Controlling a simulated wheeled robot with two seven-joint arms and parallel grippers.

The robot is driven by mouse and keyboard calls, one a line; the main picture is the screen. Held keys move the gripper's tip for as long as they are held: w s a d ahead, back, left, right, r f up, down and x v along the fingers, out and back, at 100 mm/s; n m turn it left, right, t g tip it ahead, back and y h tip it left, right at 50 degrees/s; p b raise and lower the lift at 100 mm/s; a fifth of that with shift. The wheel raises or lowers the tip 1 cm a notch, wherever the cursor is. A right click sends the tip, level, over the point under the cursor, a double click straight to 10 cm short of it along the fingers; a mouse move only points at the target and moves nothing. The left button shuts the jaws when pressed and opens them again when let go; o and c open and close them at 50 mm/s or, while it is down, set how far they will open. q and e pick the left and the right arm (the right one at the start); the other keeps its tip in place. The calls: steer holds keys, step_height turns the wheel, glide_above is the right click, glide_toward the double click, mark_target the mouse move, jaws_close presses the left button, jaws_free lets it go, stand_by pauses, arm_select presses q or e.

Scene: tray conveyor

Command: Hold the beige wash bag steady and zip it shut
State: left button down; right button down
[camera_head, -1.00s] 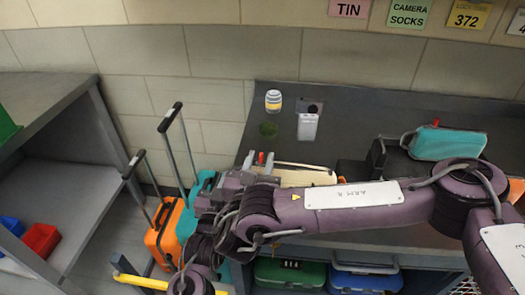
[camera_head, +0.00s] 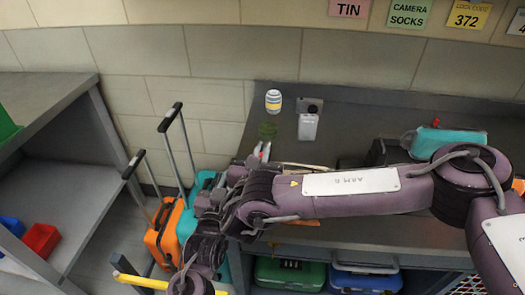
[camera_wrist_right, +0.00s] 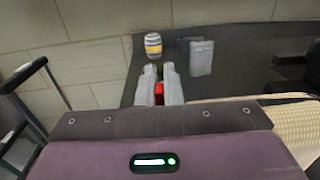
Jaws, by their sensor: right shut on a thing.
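The beige wash bag (camera_head: 292,166) lies at the bench's front left, mostly hidden behind my right arm; only a strip of its top shows. The right wrist view shows its pale, textured side (camera_wrist_right: 292,117) at the right. My right gripper (camera_head: 262,150) is at the bag's left end, its two pale fingers close together. In the right wrist view my right gripper (camera_wrist_right: 160,85) is shut on a small red zip pull (camera_wrist_right: 159,94). My left arm comes up from the bottom left, near the bag's left end; its fingertips are hidden. How far the zip is closed is hidden.
A teal bag (camera_head: 455,143) lies at the right. Orange (camera_head: 165,235) and teal suitcases stand left of the bench. The bench's back is mostly clear.

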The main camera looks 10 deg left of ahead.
steer(key=d, duration=1)
steer(key=s+d, duration=0.1)
steer(key=d, duration=0.4)
arm_select(q)
steer(key=shift+a, duration=0.1)
arm_select(e)
steer(key=shift+d, duration=0.25)
steer(key=c, duration=1.6)
jaws_free()
steer(key=shift+o, duration=0.2)
step_height(320, 180, up, 10)
